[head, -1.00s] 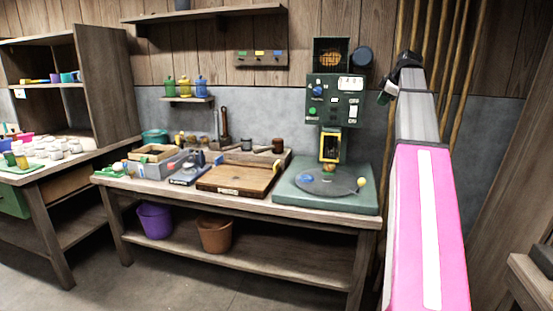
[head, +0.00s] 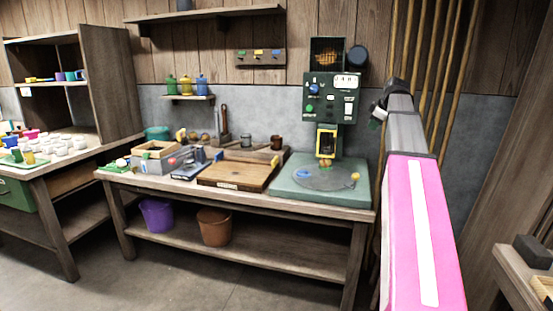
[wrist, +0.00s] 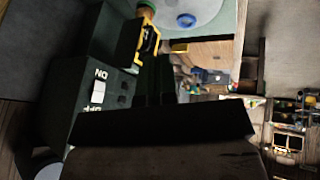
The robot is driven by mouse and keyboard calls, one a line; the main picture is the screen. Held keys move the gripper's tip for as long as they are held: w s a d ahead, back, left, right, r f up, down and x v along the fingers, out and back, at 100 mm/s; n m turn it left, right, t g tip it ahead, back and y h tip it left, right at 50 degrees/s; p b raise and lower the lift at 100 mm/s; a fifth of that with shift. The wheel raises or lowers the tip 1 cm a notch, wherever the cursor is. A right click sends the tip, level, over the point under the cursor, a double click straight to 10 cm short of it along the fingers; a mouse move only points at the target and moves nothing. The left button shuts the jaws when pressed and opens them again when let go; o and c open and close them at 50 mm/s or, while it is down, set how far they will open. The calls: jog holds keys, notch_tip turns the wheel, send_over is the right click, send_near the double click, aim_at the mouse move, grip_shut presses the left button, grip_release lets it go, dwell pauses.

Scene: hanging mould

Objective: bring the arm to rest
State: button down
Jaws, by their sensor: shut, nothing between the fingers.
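My arm reaches forward on the right of the head view, with a pink link and a grey link. Its far end, with my gripper (head: 378,112), is small there, just right of the green machine (head: 331,95). In the wrist view my gripper (wrist: 159,60) shows as dark fingers, shut and empty. The machine's dark panel (wrist: 97,88) with its white switches fills the left of that view, and its yellow-framed part (wrist: 147,40) is near the fingertips. I see no contact, but the exact gap cannot be told.
The workbench (head: 250,210) carries a wooden board (head: 238,174), boxes and the machine's round plate (head: 325,178). A shelf unit (head: 108,85) is at left. Poles (head: 440,70) lean on the wall behind my arm. Another bench (head: 520,275) is at lower right. Floor is open in front.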

jog(key=s+a+f+m+g, duration=0.1)
jog(key=s+a+f+m, duration=0.2)
jog(key=f, duration=0.6)
jog(key=s+a+f+m+g, duration=0.15)
jog(key=a+f, duration=0.25)
jog(key=f, duration=0.6)
jog(key=s+a+f+m, duration=0.1)
jog(key=s+a+f, duration=0.25)
jog(key=f, duration=0.55)
jog(key=s+a+f+m+g+h, duration=0.1)
jog(key=s+a+f+m, duration=0.2)
jog(key=s+f, duration=0.6)
jog(key=s+a+f+m+g+h, duration=0.1)
jog(key=s+a+f+m+g, duration=0.1)
jog(key=s+a+f, duration=0.4)
jog(key=s+f+m, duration=0.1)
jog(key=s+f, duration=0.2)
jog(key=f, duration=0.3)
jog(key=shift+s+a+f+h, duration=0.15)
jog(key=shift+a+f+h, duration=0.05)
jog(key=shift+f+h, duration=0.1)
